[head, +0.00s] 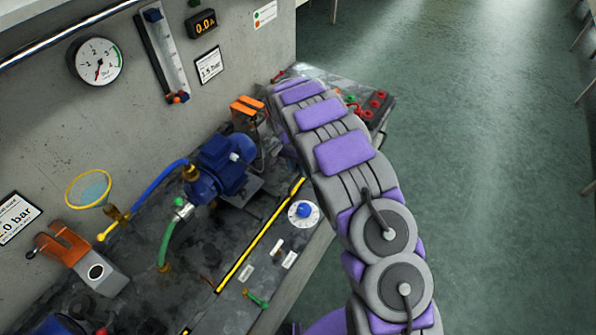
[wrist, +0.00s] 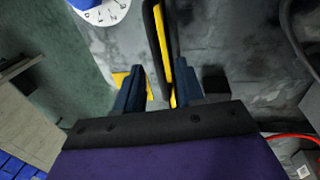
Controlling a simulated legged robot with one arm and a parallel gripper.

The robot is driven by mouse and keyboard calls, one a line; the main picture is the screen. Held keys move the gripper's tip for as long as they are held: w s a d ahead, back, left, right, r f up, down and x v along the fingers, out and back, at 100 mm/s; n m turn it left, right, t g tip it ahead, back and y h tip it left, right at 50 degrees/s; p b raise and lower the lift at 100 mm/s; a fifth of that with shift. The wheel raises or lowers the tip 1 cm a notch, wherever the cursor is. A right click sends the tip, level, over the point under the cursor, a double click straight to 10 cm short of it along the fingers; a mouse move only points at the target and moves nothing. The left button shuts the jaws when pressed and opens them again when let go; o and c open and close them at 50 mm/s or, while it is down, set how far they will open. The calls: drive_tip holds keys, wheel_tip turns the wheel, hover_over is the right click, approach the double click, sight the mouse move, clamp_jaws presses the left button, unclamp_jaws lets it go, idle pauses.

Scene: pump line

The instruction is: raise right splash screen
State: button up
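In the wrist view, my gripper (wrist: 155,88) has its two dark blue fingers apart. A black bar with a yellow strip along it (wrist: 158,45) runs between the fingers, nearer the right one; I cannot tell whether it touches. I cannot tell whether this bar belongs to the right splash screen, and no screen panel stands out clearly in either view. In the head view, my purple and grey arm reaches over the right part of the bench (head: 205,312) and hides my gripper and what lies under it.
A white dial with a blue knob (head: 304,213) sits near the front edge. A gauge (head: 97,61) hangs on the wall. The green floor at right is open.

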drive_tip(key=shift+s+d+f, duration=0.1)
drive_tip(key=shift+f, duration=0.45)
clamp_jaws()
idle(0.4)
